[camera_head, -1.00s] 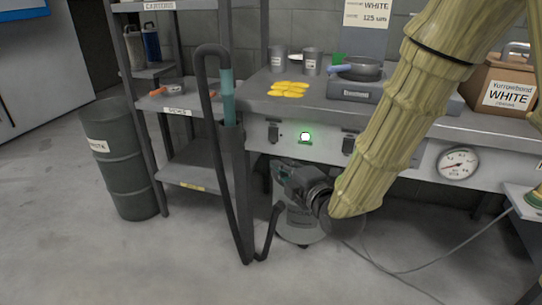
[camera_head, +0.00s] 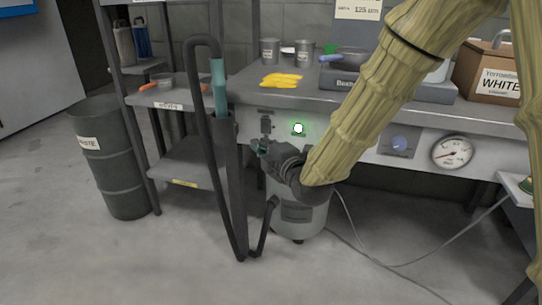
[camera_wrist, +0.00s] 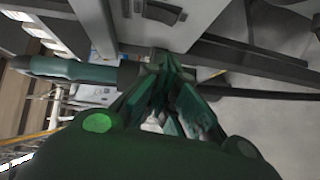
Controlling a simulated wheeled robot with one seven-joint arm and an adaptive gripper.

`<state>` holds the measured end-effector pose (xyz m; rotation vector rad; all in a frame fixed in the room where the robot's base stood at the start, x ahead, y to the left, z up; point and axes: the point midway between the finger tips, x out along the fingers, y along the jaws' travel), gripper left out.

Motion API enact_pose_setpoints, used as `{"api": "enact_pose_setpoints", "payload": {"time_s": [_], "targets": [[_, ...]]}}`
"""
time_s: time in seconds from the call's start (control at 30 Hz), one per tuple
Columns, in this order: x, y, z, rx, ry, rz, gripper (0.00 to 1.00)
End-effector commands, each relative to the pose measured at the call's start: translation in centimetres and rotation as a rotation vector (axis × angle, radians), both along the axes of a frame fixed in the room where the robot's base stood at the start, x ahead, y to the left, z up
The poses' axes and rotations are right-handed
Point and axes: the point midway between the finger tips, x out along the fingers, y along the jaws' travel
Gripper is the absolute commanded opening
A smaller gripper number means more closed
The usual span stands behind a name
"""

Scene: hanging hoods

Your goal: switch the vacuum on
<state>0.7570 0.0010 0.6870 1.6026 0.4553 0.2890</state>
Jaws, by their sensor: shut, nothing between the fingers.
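The vacuum (camera_head: 297,215) is a grey canister on the floor under the bench, its top hidden behind my wrist. A black hose runs up at its left to a teal wand (camera_head: 219,90). A teal tube also shows in the wrist view (camera_wrist: 65,70). My gripper (camera_head: 259,149) is shut and empty, in front of the bench's front panel (camera_head: 352,140). It is just below a dark switch or outlet (camera_head: 267,124); I cannot tell if they touch. In the wrist view my fingertips (camera_wrist: 168,62) meet near the panel.
A blue knob (camera_head: 400,143) and a dial gauge (camera_head: 452,152) are further right on the panel. Yellow pieces (camera_head: 282,80) and a hotplate (camera_head: 350,87) with a pan are on the bench. A grey drum (camera_head: 108,165) stands left. A cable crosses the floor at right.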

Motion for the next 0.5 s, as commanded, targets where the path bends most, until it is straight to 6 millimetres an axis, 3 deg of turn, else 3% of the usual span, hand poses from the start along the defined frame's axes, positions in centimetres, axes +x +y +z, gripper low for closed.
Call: {"api": "enact_pose_setpoints", "payload": {"time_s": [0.13,0.5], "targets": [[2.2,1.2,-0.5,0.001,0.000,0.000,0.00],[5.6,0.0,-0.7,0.000,-0.001,0.000,0.00]]}}
